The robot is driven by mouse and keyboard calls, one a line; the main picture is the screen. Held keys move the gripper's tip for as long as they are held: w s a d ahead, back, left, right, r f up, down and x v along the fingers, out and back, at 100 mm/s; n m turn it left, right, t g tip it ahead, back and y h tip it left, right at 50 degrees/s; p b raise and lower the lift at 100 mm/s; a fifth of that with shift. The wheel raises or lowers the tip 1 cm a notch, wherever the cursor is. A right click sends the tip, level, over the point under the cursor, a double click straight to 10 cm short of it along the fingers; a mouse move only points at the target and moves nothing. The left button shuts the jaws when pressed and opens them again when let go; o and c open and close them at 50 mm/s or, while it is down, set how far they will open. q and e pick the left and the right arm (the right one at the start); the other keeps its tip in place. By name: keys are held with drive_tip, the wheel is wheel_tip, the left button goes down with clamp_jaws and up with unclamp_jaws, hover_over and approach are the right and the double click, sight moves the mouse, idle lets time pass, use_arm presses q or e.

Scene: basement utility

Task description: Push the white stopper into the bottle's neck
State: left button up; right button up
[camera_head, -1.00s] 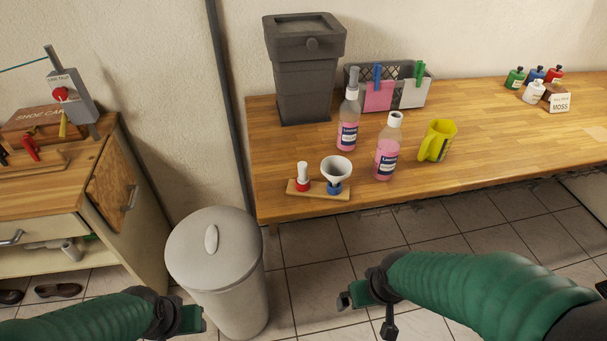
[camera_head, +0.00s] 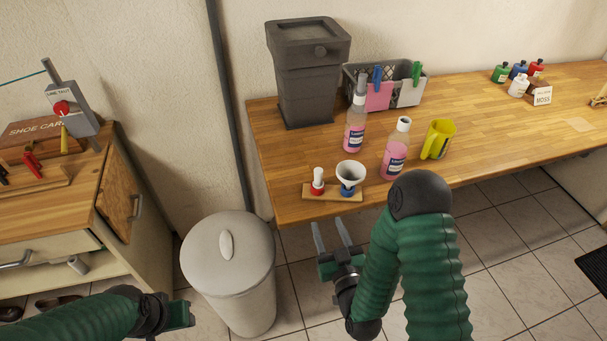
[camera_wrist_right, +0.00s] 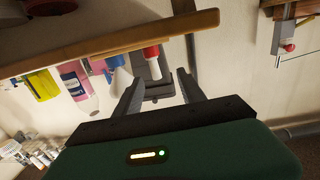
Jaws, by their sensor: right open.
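The white stopper (camera_head: 318,175) stands upright in a red holder on a small wooden board (camera_head: 331,195) near the table's front edge. It also shows in the right wrist view (camera_wrist_right: 154,69), between the finger directions. The open-necked bottle (camera_head: 394,159), with pink liquid and a label, stands upright farther right. My right gripper (camera_head: 331,230) is open and empty, just in front of the table edge, fingers pointing towards the board. It also shows in the right wrist view (camera_wrist_right: 161,84). My left gripper (camera_head: 179,315) is low at the left; its fingers are hidden.
A white funnel (camera_head: 351,174) sits in a blue holder beside the stopper. A lidded bin (camera_head: 229,272) stands on the floor left of my right gripper.

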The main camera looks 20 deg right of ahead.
drive_tip(key=b, duration=0.9)
approach(321, 184)
drive_tip(key=w, duration=0.2)
drive_tip(key=w+a+p, duration=0.1)
drive_tip(key=w+a, duration=0.1)
drive_tip(key=w, duration=0.1)
drive_tip(key=shift+w+r, duration=0.2)
drive_tip(key=shift+w, duration=0.15)
drive_tip(key=w, duration=0.1)
drive_tip(key=w+d, duration=0.1)
drive_tip(key=w, duration=0.1)
drive_tip(key=w+d+p, duration=0.1)
drive_tip(key=shift+w+f, duration=0.2)
drive_tip(key=shift+w, duration=0.55)
drive_tip(key=shift+a, duration=0.45)
drive_tip(key=c, duration=0.4)
drive_tip(key=shift+d, duration=0.25)
clamp_jaws()
